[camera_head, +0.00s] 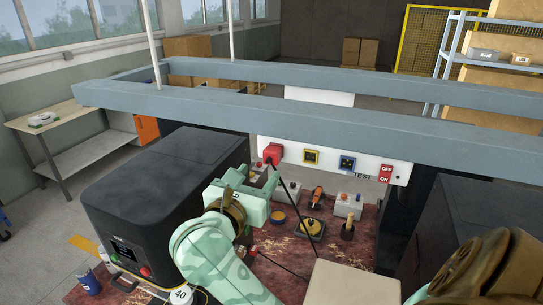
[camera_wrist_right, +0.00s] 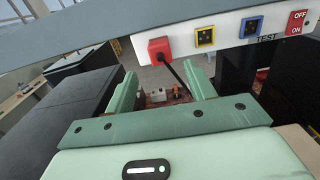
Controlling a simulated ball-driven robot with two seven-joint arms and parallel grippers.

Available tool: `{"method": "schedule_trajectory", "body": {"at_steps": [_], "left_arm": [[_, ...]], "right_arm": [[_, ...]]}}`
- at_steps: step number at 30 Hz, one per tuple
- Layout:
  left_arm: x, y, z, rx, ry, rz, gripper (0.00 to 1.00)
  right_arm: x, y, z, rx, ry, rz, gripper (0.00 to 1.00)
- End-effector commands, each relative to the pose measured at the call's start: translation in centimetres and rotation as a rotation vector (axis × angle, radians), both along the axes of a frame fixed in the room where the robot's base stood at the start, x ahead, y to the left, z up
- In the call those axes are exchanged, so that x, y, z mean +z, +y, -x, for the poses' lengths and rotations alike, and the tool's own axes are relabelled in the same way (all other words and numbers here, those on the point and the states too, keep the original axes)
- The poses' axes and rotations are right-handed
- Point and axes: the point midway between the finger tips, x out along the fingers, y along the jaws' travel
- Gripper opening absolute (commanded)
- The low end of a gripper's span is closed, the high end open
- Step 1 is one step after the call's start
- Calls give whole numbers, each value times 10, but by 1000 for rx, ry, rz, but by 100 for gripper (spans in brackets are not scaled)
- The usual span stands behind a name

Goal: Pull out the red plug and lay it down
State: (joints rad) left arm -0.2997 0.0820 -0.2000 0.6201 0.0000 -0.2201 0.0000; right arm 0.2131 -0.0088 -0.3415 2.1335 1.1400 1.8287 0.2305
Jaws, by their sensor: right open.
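The red plug (camera_head: 273,153) sits at the left end of the white panel (camera_head: 330,163), seated at its red socket as far as I can see. A dark cable runs down from it. In the right wrist view the red plug (camera_wrist_right: 160,50) shows beyond and above the fingertips, between the two fingers' lines. My right gripper (camera_head: 258,177) is open, just below and in front of the plug, apart from it. Its two green fingers (camera_wrist_right: 163,84) are spread with nothing held between them; the cable passes behind. My left gripper is not in view.
Yellow (camera_head: 311,156) and blue (camera_head: 347,162) sockets and the OFF/ON switch (camera_head: 385,173) line the panel. A grey beam (camera_head: 250,115) runs above it. A black machine (camera_head: 160,195) stands left. The red-brown bench (camera_head: 285,262) below holds several small items.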

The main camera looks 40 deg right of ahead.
Motion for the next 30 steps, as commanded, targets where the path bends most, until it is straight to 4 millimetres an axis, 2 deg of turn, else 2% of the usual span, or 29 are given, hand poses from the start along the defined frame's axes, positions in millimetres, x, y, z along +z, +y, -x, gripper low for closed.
{"method": "schedule_trajectory", "body": {"at_steps": [11, 18, 24, 30], "left_arm": [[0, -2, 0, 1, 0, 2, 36], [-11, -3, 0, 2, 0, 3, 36], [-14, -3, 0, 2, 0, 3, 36], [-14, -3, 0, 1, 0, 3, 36]], "right_arm": [[1, -41, -21, -1, -1, 5, 55], [-1, -67, -34, -2, 0, 2, 55], [0, -77, -40, -2, 0, 2, 55], [0, -78, -40, -1, 0, 1, 55]]}}
